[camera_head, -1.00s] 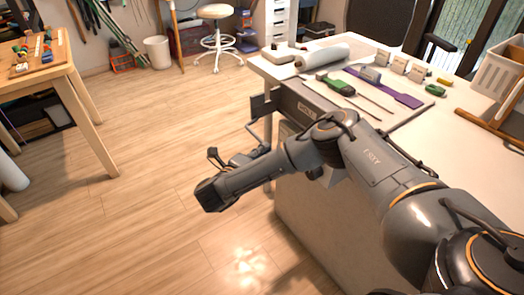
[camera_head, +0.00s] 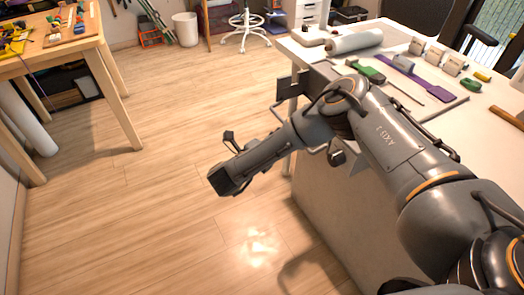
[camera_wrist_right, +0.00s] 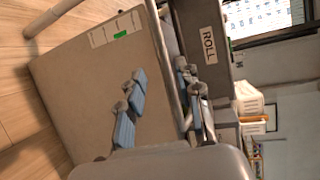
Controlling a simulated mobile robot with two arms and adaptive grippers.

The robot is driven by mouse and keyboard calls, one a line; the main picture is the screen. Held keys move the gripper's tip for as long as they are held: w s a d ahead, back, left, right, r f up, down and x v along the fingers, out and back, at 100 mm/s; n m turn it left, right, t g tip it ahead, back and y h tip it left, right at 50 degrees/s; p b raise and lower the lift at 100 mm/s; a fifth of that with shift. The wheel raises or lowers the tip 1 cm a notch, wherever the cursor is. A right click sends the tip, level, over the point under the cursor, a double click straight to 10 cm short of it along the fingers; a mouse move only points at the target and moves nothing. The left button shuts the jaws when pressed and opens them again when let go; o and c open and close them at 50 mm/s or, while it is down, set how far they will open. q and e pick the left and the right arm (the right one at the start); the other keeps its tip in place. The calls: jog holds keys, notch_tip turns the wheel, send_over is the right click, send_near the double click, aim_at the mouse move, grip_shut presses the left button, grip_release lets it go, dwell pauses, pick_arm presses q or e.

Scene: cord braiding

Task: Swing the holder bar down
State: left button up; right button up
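My right arm (camera_head: 395,140) reaches in from the right across the end of the white worktable; its gripper fingers cannot be clearly made out there. In the right wrist view my right gripper (camera_wrist_right: 161,72) has its two blue-grey fingers spread apart. A thin metal bar (camera_wrist_right: 159,40), apparently the holder bar, runs between them, closer to the right-hand finger. I cannot tell whether it touches. Beside it is a dark panel labelled ROLL (camera_wrist_right: 208,44), on the table's end. My left gripper is in neither view.
The white worktable (camera_head: 480,145) carries a pale roll (camera_head: 354,42), a green-handled tool (camera_head: 366,71) and a purple strip (camera_head: 408,77). A wooden table (camera_head: 112,90) stands at the left. The wooden floor (camera_head: 150,215) between them is clear.

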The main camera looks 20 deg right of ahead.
jog(key=v, duration=0.9)
jog(key=shift+s+r, duration=0.15)
jog(key=shift+s, duration=0.15)
jog(key=shift+a, duration=0.1)
